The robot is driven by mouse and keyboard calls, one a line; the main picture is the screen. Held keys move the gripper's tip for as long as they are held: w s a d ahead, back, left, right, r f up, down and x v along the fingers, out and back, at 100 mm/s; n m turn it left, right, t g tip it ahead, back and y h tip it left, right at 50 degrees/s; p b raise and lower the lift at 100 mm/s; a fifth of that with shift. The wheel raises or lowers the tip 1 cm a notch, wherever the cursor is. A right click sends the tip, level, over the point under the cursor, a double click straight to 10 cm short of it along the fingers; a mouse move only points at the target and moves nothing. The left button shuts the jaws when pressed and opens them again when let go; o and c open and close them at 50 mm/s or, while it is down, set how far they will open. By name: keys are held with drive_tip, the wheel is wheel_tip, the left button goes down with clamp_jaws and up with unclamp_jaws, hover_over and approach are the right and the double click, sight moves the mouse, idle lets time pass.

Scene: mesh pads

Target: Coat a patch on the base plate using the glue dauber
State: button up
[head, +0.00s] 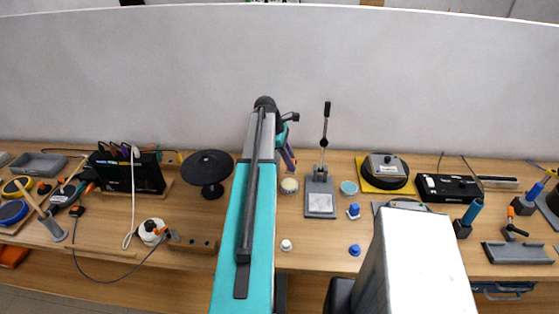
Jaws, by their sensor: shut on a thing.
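My arm (245,225) reaches up the middle of the head view, and its dark far end stands in front of the white wall. My gripper is not clearly visible; the arm hides that area, so I cannot see what it holds. I cannot pick out the glue dauber. A grey fixture with a pale square plate (320,203) and an upright black-knobbed lever stands right of the arm; it may be the base plate. A round pot with a cream top (289,186) stands just left of it, and a round teal-topped pot (349,188) to its right.
A black disc on a stand (207,167) is left of the arm. A yellow mat (371,185) bears a round dark device at the right. Small blue-topped (354,250) and white (286,245) pieces lie near the front. My white-topped body part hides some bench at lower right.

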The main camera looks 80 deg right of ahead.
sight(290, 173)
drive_tip(key=shift+w, duration=0.1)
drive_tip(key=shift+w, duration=0.15)
idle(0.3)
drive_tip(key=shift+f, duration=0.15)
drive_tip(key=shift+f+b, duration=2.15)
drive_tip(key=shift+f, duration=0.7)
drive_tip(key=shift+f, duration=0.45)
drive_tip(key=shift+f, duration=0.15)
idle(1.7)
drive_tip(key=shift+r+p, duration=2.45)
drive_tip(key=shift+r, duration=1.15)
